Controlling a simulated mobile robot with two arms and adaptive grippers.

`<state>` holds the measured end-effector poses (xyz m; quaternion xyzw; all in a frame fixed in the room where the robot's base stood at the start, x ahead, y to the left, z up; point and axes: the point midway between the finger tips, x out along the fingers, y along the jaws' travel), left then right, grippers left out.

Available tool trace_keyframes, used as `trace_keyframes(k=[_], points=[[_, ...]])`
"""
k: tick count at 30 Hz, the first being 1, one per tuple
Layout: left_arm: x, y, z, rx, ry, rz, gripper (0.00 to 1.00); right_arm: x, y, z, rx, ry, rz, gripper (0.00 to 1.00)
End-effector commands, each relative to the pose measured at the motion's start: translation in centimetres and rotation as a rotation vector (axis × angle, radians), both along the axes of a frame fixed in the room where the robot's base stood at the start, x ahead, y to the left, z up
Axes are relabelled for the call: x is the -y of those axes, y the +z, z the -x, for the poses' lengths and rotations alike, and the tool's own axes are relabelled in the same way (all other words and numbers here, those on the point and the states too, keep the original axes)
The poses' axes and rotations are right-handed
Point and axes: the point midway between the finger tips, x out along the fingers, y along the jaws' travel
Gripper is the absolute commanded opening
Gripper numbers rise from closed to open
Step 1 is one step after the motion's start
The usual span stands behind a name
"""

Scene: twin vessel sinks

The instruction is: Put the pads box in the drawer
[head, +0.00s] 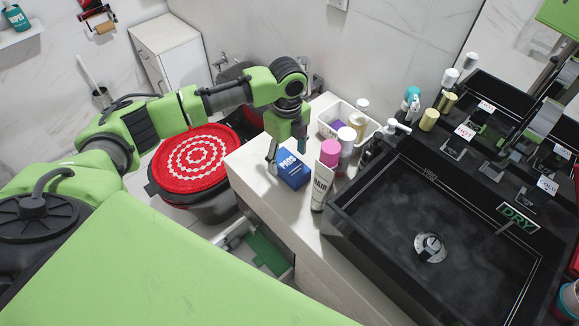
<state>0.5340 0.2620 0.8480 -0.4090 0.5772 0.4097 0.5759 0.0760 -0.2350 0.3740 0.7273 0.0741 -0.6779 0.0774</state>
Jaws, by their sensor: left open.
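The pads box (294,172) is a small blue carton with white lettering. It stands on the pale counter, near its left edge. My left gripper (287,150) reaches down from above at the back of the box, its fingers apart. One finger is at the left of the box and the other is behind it; I cannot tell whether they touch it. An open drawer (283,282) juts out below the counter's left side, with green inside it. My right gripper is not in view.
A white basket (340,115) sits farther back. The black sink (400,235) fills the right. A red-lidded toilet (194,155) is at left.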

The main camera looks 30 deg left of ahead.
Motion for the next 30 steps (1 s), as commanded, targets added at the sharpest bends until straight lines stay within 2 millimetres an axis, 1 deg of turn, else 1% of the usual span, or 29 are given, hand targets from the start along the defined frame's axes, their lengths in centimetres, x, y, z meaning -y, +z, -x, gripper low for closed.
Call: trace_keyframes(k=[2, 6, 9, 12, 15, 20, 23, 24, 25, 28, 29, 30], points=[[0.0, -0.5, -0.1, -0.001, 0.000, 0.000, 0.62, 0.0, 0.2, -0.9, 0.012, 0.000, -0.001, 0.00], [0.1, -2.4, -0.6, -0.003, 0.000, -0.001, 0.62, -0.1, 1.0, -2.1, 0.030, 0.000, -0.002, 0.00], [0.1, -4.0, -0.7, -0.003, 0.000, 0.000, 0.62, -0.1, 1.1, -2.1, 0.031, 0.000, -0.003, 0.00], [0.1, -4.9, -0.7, -0.001, -0.001, -0.001, 0.62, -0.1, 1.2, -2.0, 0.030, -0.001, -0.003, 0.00], [0.0, -5.3, -0.7, 0.000, -0.001, -0.001, 0.62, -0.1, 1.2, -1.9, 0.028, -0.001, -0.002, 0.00], [0.0, -5.3, -0.7, 0.000, -0.001, -0.001, 0.62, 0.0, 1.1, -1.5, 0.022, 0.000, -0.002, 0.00], [0.0, -5.2, -0.7, 0.000, -0.001, -0.001, 0.39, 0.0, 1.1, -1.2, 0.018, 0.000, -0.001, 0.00], [0.0, -5.2, -0.7, 0.000, -0.001, -0.001, 0.29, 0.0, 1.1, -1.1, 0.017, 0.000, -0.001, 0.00], [0.0, -5.2, -0.7, 0.000, -0.001, -0.001, 0.21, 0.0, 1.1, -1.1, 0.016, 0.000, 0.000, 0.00], [0.0, -5.2, -0.7, 0.000, -0.001, -0.001, 0.20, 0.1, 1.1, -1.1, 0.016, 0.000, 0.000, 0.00], [0.0, -5.2, -0.7, 0.000, -0.001, -0.001, 0.17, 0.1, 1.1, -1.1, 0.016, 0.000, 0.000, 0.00], [0.0, -5.2, -0.7, 0.000, -0.001, -0.001, 0.17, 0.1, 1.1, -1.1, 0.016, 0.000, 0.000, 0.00]])
